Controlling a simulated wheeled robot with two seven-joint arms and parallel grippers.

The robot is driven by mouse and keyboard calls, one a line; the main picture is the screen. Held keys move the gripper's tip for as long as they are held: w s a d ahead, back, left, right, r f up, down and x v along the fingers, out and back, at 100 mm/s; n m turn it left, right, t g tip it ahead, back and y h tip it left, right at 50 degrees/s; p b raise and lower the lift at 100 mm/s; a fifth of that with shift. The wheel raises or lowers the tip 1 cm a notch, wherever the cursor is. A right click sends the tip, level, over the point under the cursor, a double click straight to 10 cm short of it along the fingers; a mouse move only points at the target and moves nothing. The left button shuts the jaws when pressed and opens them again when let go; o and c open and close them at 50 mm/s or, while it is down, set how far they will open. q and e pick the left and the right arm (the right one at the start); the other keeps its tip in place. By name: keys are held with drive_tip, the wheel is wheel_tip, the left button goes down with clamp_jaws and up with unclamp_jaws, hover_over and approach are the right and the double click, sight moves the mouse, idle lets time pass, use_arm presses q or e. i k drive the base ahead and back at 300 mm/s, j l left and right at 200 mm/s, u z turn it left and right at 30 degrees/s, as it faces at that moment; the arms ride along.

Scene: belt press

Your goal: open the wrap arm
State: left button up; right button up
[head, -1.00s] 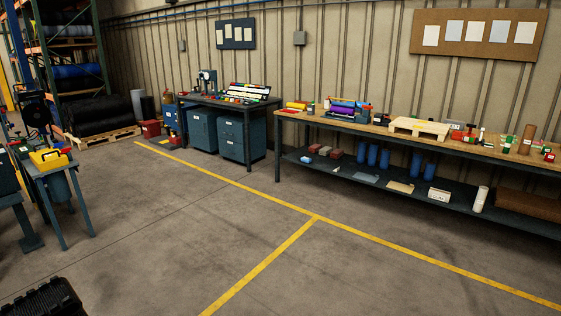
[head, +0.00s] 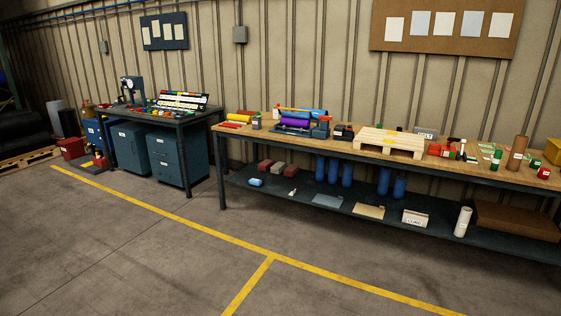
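I cannot pick out a wrap arm for certain at this distance. A small machine with purple and blue rolls (head: 296,121) stands on the long wooden-topped workbench (head: 345,142), toward its left end. A dark upright machine (head: 132,88) stands on the dark table at the left; its parts are too small to tell apart. Neither of my grippers is in view.
A pale wooden pallet-like stand (head: 392,142) sits mid-bench. Blue cabinets (head: 178,160) stand under the left table. The concrete floor (head: 130,255) with yellow lines is clear in front.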

sight(286, 114)
drive_tip(key=i, duration=1.95)
